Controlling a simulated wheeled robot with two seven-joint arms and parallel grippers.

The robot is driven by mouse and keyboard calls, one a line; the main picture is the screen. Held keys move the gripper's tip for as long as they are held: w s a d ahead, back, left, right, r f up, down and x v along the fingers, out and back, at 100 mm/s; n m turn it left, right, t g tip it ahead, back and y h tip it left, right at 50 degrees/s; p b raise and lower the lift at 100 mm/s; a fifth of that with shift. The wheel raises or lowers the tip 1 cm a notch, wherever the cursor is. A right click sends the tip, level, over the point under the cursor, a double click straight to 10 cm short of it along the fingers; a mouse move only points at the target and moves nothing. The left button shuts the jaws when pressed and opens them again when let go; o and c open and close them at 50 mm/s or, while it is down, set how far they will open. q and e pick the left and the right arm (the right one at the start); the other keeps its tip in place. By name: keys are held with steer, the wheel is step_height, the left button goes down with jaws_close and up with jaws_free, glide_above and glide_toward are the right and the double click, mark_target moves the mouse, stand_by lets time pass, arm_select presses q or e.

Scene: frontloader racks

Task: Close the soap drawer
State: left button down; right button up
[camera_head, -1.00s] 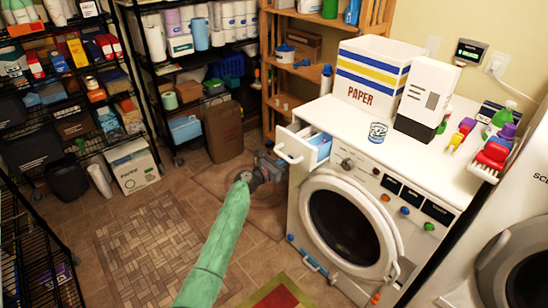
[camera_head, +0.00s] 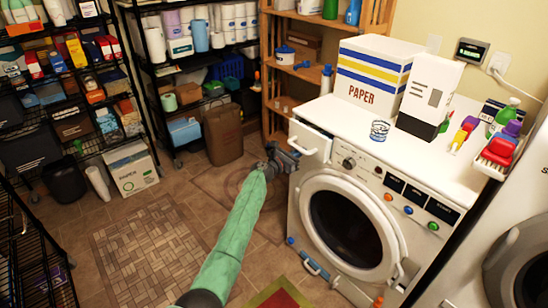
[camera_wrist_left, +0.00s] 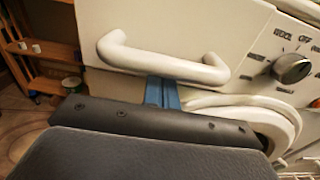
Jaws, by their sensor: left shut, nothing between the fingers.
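The soap drawer (camera_head: 309,146) is at the upper left of the washing machine's front. My left gripper (camera_head: 288,158) is shut and empty, at the drawer's lower left edge. Its dark body (camera_wrist_left: 150,130) fills the bottom of the wrist view, below the handle. My right gripper is out of view.
The washing machine (camera_head: 440,165) carries a PAPER box (camera_head: 372,85), a white carton (camera_head: 428,90), a can (camera_head: 380,131) and bottles. Its round door (camera_head: 345,220) is below the drawer. A wooden shelf (camera_head: 270,60) stands behind.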

arm_select(q)
steer(key=shift+w+d, duration=0.35)
steer(key=shift+d, duration=0.2)
steer(key=shift+w+d+b, duration=0.1)
steer(key=shift+b, duration=0.2)
steer(key=shift+b+x, duration=0.85)
steer(key=shift+x, duration=0.45)
steer(key=shift+s+a+r+p, duration=0.1)
steer(key=shift+s+a+p, duration=0.1)
steer(key=shift+a+p, duration=0.3)
steer(key=p+v, duration=0.5)
steer(key=v, duration=0.3)
steer(key=shift+p, duration=0.35)
steer(key=shift+d, duration=0.1)
